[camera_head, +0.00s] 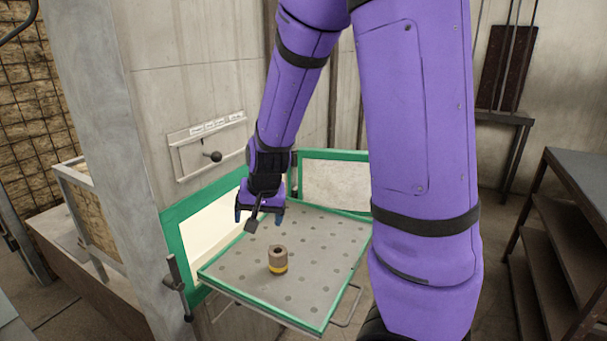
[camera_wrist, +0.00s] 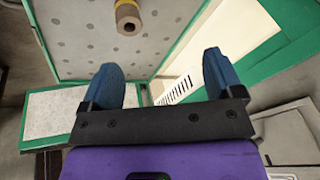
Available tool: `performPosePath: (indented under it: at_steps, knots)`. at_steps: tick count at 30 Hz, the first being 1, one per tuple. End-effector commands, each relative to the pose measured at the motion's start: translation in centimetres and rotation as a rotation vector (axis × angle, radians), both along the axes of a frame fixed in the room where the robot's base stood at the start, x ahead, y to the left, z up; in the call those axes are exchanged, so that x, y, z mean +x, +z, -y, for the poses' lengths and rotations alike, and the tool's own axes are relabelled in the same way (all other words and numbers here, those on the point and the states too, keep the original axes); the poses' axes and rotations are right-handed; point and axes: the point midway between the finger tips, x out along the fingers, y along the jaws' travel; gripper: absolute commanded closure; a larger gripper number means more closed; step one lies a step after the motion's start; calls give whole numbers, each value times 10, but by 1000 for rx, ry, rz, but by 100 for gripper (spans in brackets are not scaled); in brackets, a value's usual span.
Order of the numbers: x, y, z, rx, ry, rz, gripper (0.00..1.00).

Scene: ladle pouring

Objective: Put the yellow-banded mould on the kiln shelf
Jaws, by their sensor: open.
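The yellow-banded mould (camera_head: 278,260) is a small tan cylinder with a hole in its top and a yellow band near its base. It stands upright on the kiln shelf (camera_head: 325,247), a grey dotted plate with a green rim. The mould also shows at the top of the wrist view (camera_wrist: 128,18), with the shelf (camera_wrist: 75,45) around it. My gripper (camera_head: 259,213) is open and empty above the kiln side of the shelf, apart from the mould. Its two blue fingers show spread in the wrist view (camera_wrist: 160,66), with nothing between them.
The kiln wall (camera_head: 190,70) rises on the left, with a green-framed opening (camera_head: 205,225) beside the shelf. A green-edged door panel (camera_head: 335,180) stands behind the shelf. A dark shelf rack (camera_head: 575,215) is at the far right. Most of the shelf is bare.

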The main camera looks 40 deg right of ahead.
Motion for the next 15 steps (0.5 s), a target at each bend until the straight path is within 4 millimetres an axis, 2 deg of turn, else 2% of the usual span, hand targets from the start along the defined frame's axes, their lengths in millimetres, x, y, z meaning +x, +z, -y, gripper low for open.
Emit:
performPosePath:
  at_steps: [1, 6, 11, 15]
  knots:
    - [-6, 17, -5, 18, 33, 16, 14]
    - [-33, 65, -19, 47, 159, 45, 14]
    - [-66, 107, -29, 37, 277, 75, 14]
    - [-99, 139, -35, 1, 372, 100, 14]
